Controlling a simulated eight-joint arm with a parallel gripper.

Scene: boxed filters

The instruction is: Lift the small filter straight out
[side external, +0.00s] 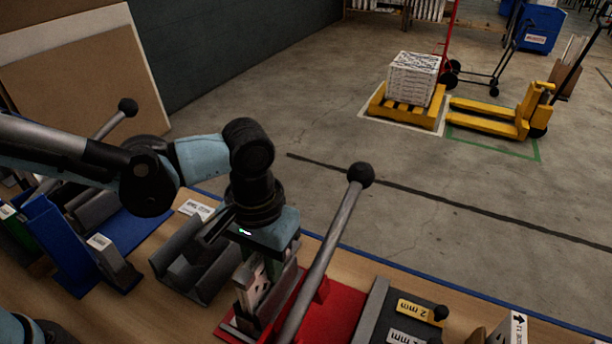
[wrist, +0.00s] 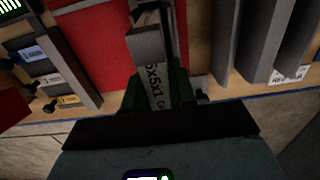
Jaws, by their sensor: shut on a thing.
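My gripper (side external: 262,272) points down over the red fixture (side external: 333,312) on the bench. In the wrist view its dark green fingers (wrist: 158,92) are shut on the small filter, whose pale edge with "5x5x1" lettering (wrist: 158,86) shows between them. In the side view a pale, narrow piece of the filter (side external: 250,287) shows below my gripper. The filter's lower part is hidden, so I cannot tell how far it sits in its holder.
A lever with a black ball knob (side external: 360,175) rises close to the right of my gripper. A grey open channel (side external: 190,262) stands to the left, with a blue holder (side external: 57,240) beyond. Gauge blocks labelled "2 mm" (side external: 414,309) lie at the right.

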